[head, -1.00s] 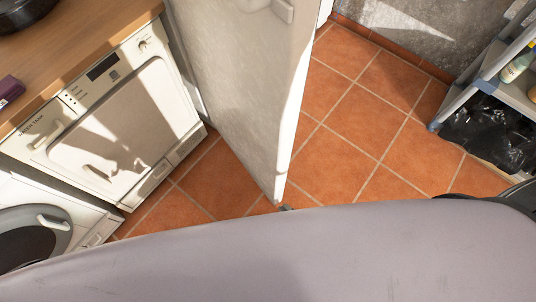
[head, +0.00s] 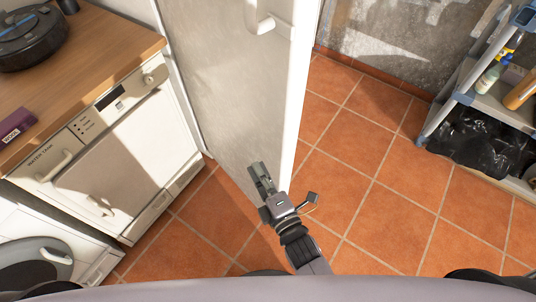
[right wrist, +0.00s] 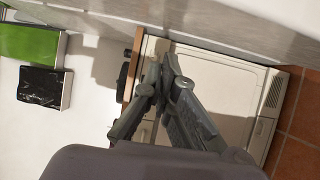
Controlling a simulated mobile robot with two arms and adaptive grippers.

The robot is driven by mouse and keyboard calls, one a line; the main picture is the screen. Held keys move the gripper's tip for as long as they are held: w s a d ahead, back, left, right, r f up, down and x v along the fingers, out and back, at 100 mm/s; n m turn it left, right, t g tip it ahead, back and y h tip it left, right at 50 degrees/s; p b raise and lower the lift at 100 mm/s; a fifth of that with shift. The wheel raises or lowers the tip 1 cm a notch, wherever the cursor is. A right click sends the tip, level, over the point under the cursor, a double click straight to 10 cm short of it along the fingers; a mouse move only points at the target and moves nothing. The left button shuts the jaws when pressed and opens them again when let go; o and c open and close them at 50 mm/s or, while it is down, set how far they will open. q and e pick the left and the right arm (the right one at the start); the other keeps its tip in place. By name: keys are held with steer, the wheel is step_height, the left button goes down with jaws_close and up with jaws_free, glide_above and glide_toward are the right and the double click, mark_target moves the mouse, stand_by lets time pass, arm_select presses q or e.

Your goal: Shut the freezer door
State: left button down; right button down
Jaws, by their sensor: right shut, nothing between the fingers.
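The freezer door (head: 225,85) is the tall off-white panel at the upper middle of the head view. It stands open at an angle, with its pale free edge (head: 304,100) towards the right and a handle (head: 264,22) near the top of its face. My right gripper (head: 258,172) is shut and empty, in front of the lower part of the door near its free edge. I cannot tell whether it touches the door. Its shut fingers (right wrist: 164,68) also show in the right wrist view. The inside of the freezer is hidden. My left gripper is not in view.
White appliances (head: 112,150) stand at the left under a wooden counter (head: 100,45), with a robot vacuum (head: 30,40) and a purple box (head: 14,124) on top. A shelf (head: 465,85) with bottles and a black bag (head: 480,140) stands right. The tiled floor (head: 380,185) between is clear.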

steer(key=shift+w+d+p, duration=0.2)
steer(key=shift+w+d, duration=0.2)
steer(key=shift+w, duration=0.3)
steer(key=shift+w+d+p, duration=0.2)
steer(key=shift+w+d, duration=0.2)
steer(key=shift+w, duration=0.3)
steer(key=shift+w+d+p, duration=0.2)
steer(key=shift+w+d, duration=0.2)
steer(key=shift+w, duration=0.3)
steer(key=shift+w+d, duration=0.1)
